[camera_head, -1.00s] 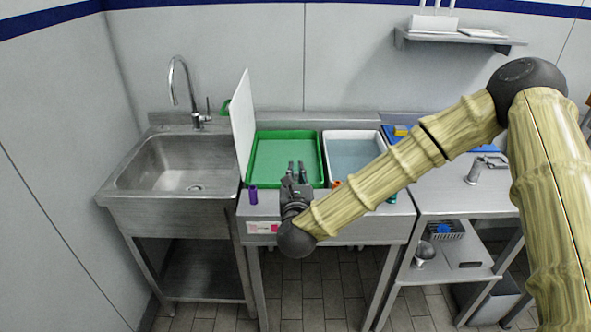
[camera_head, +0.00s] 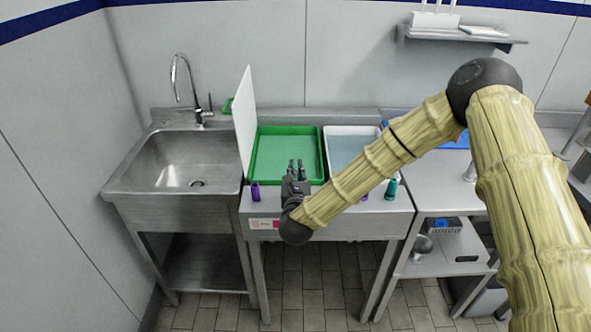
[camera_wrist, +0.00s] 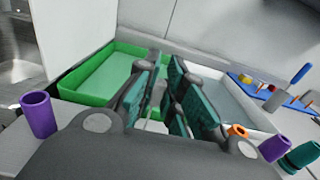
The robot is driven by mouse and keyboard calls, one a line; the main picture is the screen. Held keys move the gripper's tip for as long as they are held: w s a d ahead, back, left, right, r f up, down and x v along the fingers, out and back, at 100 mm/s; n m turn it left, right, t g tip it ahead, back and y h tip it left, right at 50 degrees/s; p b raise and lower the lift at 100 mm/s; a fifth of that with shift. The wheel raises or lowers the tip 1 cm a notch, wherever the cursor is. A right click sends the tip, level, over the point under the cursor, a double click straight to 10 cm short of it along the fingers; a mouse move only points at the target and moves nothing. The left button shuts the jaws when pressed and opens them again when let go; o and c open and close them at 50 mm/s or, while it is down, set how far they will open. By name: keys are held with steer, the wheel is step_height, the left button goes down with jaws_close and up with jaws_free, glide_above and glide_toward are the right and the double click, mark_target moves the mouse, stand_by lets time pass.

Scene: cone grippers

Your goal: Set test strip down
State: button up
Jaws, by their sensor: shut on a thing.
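My gripper (camera_head: 296,166) is over the front of the green tray (camera_head: 287,130), near its right side, with its fingers pointing away from me. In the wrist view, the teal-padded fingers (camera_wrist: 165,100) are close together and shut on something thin. The test strip cannot be made out clearly; a small pale sliver shows low between the fingers, but I cannot tell whether it is the strip. The green tray also shows behind the fingers in the wrist view (camera_wrist: 72,84). I cannot tell whether the fingers touch the tray.
A white bin of water (camera_head: 350,130) stands right of the green tray. A white upright board (camera_head: 245,120) separates it from the sink (camera_head: 180,165). A purple cylinder (camera_head: 255,191) stands front left; a teal one (camera_head: 391,189) and an orange one (camera_wrist: 237,131) stand right.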

steer(key=shift+f, duration=0.15)
steer(key=o, duration=0.6)
steer(key=shift+o, duration=0.2)
steer(key=s+b, duration=0.3)
steer(key=s, duration=0.9)
steer(key=shift+b, duration=0.35)
